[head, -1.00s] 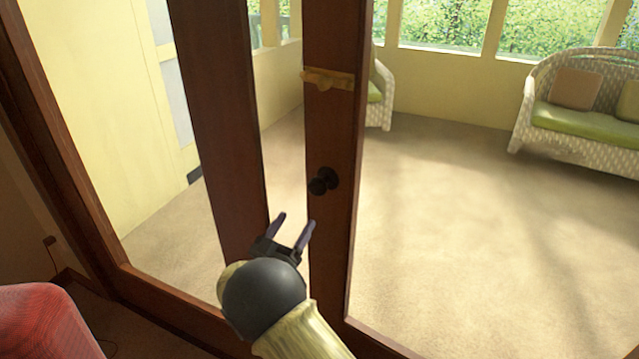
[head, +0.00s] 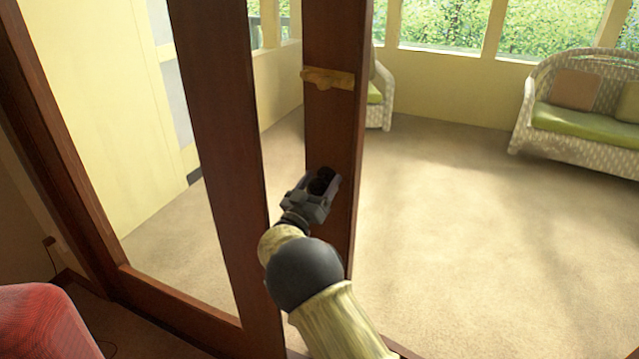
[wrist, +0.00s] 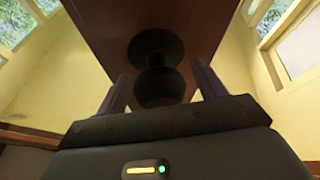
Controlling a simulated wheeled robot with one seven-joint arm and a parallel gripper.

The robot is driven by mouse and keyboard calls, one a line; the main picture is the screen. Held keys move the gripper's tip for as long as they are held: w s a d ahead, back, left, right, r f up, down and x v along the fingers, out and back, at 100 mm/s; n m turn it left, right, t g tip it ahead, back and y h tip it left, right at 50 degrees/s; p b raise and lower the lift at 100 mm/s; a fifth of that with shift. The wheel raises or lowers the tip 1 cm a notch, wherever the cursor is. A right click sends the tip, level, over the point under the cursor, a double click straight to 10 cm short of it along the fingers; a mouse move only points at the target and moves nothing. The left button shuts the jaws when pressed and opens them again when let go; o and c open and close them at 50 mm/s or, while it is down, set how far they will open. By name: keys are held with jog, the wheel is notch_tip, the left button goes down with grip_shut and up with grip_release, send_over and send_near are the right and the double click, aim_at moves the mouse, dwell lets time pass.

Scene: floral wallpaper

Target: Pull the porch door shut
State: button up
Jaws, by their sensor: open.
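In the wrist view the knob (wrist: 157,88) sits between the two fingers of my gripper (wrist: 160,92), with space left on both sides. The fingers are open and straddle the knob. The knob's plate (wrist: 156,47) lies beyond it on the door's wood.
A dark wooden post (head: 222,130) stands left of the door edge. A red upholstered seat (head: 45,320) is at the lower left. On the porch are a wicker sofa (head: 545,125) and a wicker chair (head: 384,95). The porch floor between is clear.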

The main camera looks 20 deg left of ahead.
jog(key=c, duration=1.4)
